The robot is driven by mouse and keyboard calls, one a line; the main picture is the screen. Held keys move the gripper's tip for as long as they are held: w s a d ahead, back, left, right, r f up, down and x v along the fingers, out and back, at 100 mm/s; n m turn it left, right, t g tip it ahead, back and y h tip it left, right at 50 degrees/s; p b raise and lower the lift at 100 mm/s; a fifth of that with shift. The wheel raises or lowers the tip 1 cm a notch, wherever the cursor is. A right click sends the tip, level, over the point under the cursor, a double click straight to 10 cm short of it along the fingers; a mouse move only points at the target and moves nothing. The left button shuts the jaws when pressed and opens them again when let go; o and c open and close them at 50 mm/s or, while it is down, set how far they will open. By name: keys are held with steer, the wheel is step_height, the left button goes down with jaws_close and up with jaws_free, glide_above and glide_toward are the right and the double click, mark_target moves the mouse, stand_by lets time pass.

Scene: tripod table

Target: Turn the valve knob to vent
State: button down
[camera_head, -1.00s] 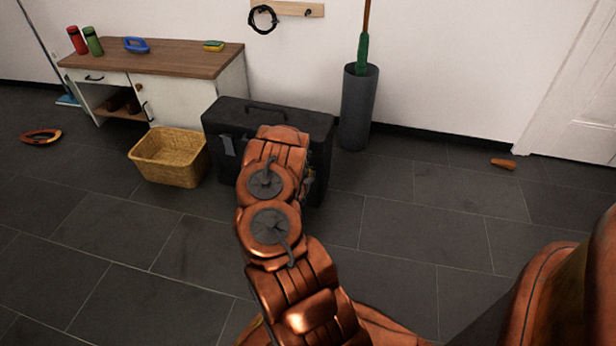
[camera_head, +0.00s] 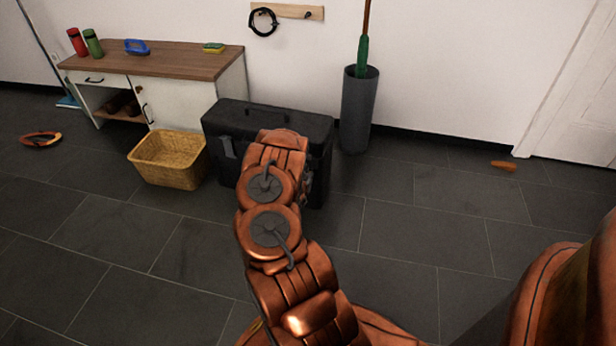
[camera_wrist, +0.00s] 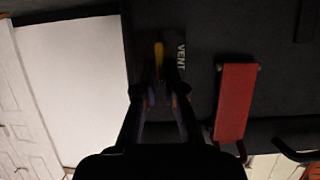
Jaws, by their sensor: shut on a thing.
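A black case (camera_head: 318,135) stands on the floor by the wall in the head view. My arm is in front of it and hides my gripper there. In the wrist view my gripper (camera_wrist: 160,98) is against a dark face, its fingers close together. A yellow piece (camera_wrist: 158,55), which looks like part of the valve knob, shows just beyond the fingertips; the rest of the knob is hidden. The white VENT label (camera_wrist: 181,57) is right beside the yellow piece, turned sideways. The knob's exact angle is hard to tell. My gripper is shut on the knob.
A red bar (camera_wrist: 235,103) stands out right of the fingers in the wrist view. In the head view, a wicker basket (camera_head: 168,158) is left of the case and a grey bin (camera_head: 358,110) right of it. The floor at right is mostly clear.

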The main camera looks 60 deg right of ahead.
steer(key=shift+w+r+n+p, duration=0.15)
steer(key=shift+n+p, duration=0.15)
steer(key=shift+p, duration=0.55)
steer(key=shift+w+a+f+n+g+h+b, duration=0.1)
steer(key=shift+w+f+n+g+h+b, duration=0.2)
steer(key=shift+n+g+h+b, duration=1.25)
steer(key=shift+w+a+f+n+g+h+b, duration=0.1)
steer(key=shift+w+f+n+g+b, duration=0.3)
steer(key=shift+n, duration=2.3)
steer(key=shift+w+a+f+n+g+h+b, duration=0.1)
steer(key=shift+f+n+g+h+b, duration=0.3)
steer(key=shift+n+g+h+b, duration=1.2)
steer(key=shift+n+t+y+p, duration=0.4)
steer(key=shift+n+t+y, duration=0.35)
steer(key=c, duration=1.3)
jaws_free()
